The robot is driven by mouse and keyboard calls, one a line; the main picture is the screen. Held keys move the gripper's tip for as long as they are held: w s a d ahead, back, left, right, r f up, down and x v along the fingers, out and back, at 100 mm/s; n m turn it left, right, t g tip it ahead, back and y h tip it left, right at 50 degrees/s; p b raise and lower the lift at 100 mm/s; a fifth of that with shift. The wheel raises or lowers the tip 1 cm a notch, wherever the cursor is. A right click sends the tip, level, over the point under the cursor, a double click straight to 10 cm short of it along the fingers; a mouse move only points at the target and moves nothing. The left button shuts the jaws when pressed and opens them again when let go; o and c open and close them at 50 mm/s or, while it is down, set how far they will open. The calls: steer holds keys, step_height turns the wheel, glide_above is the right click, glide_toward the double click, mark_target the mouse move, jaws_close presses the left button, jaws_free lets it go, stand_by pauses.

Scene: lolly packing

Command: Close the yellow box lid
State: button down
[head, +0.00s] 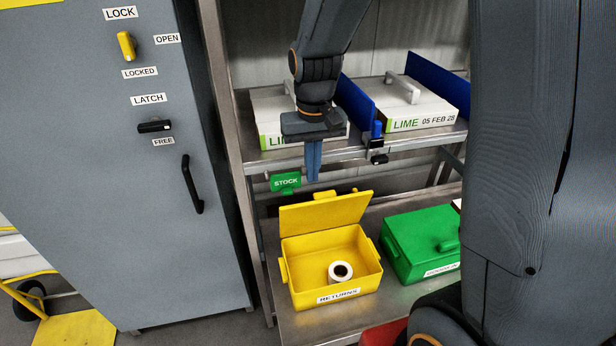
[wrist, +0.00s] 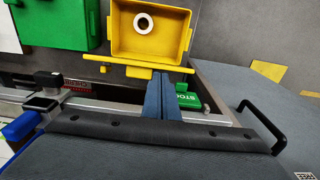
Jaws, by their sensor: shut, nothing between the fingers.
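The yellow box (head: 333,270) stands on the lower shelf with a RETURNS label on its front. Its lid (head: 325,212) is open, hinged at the back and tilted up. A white roll (head: 341,272) lies inside the box. My gripper (head: 313,178) points down with its blue fingers together and empty, above and behind the raised lid. In the wrist view, the box (wrist: 119,42) shows at the top with the roll (wrist: 143,23) in it. The lid shows edge-on as a thin yellow strip (wrist: 118,65), close to the fingertips (wrist: 161,75). I cannot tell whether they touch.
A green closed box (head: 410,245) stands right of the yellow box. The upper shelf holds white LIME boxes (head: 425,112) and blue dividers (head: 437,80). A green STOCK sign (head: 286,182) hangs by the shelf edge. A grey cabinet (head: 130,220) stands at left.

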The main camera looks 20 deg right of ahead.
steer(key=w+f+p, duration=0.1)
steer(key=f, duration=0.2)
steer(key=w+f+p, duration=0.1)
steer(key=f, duration=0.1)
steer(key=w+a+f+p, duration=0.1)
steer(key=f, duration=0.2)
steer(key=shift+f, duration=0.3)
steer(key=shift+s+d, duration=0.1)
stand_by(0.4)
